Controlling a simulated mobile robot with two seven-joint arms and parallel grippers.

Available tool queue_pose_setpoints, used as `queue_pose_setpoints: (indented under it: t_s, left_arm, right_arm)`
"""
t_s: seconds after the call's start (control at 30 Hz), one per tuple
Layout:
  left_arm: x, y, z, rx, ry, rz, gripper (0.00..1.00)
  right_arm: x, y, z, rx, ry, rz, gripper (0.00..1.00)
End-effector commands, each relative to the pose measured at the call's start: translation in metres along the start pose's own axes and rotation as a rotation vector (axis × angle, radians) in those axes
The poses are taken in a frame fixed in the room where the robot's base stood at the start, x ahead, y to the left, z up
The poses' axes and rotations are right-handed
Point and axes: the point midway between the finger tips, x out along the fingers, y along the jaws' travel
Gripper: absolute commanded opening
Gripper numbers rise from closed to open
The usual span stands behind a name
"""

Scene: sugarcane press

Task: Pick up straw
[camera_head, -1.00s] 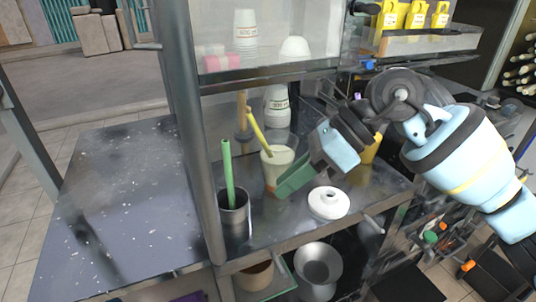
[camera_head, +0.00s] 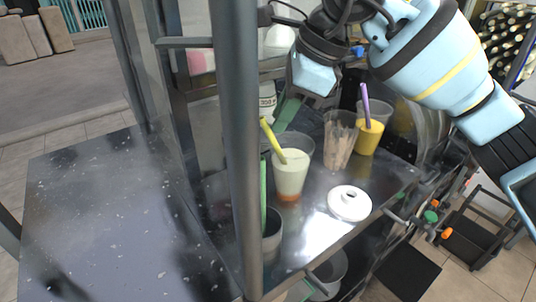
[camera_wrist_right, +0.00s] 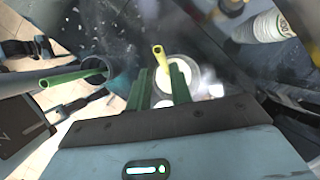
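A yellow straw (camera_head: 271,138) leans in a clear cup of pale drink (camera_head: 291,176) on the metal counter. A green straw (camera_head: 263,190) stands in a metal cup (camera_head: 271,238), partly hidden by a post. A purple straw (camera_head: 365,104) stands in a cup of yellow drink (camera_head: 368,137). My right gripper (camera_head: 286,110) is above and behind the pale drink. In the right wrist view its green fingers (camera_wrist_right: 159,78) are apart, with the yellow straw (camera_wrist_right: 160,60) appearing between them; contact does not show. The green straw (camera_wrist_right: 75,77) is left there. My left gripper is out of view.
A dark vertical post (camera_head: 238,150) stands in front of the cups. A white lid (camera_head: 349,203) and a cup of brownish contents (camera_head: 340,140) share the counter. Stacked cups (camera_wrist_right: 270,25) show at the wrist view's upper right. The dark side table (camera_head: 110,220) is clear.

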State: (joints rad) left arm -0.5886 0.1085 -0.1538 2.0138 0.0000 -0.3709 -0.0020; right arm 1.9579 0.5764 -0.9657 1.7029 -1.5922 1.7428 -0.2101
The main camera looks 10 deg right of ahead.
Motion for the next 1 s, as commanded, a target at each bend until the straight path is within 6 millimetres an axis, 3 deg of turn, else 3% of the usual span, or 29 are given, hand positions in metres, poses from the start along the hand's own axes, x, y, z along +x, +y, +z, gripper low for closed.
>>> queue_pose_setpoints:
  t_s: [0.23,0.5,0.73,1.0]
  left_arm:
    - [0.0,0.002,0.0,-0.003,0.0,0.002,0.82]
    - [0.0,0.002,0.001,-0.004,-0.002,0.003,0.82]
    - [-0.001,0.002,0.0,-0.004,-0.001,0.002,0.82]
    - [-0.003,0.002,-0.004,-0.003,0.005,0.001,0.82]
  right_arm:
    - [0.002,0.0,0.0,0.0,0.001,-0.001,0.21]
    - [0.025,0.0,0.0,0.0,0.001,0.0,0.21]
    - [0.03,-0.001,0.0,0.0,0.0,0.0,0.21]
    - [0.064,-0.003,0.0,-0.001,0.001,0.002,0.21]
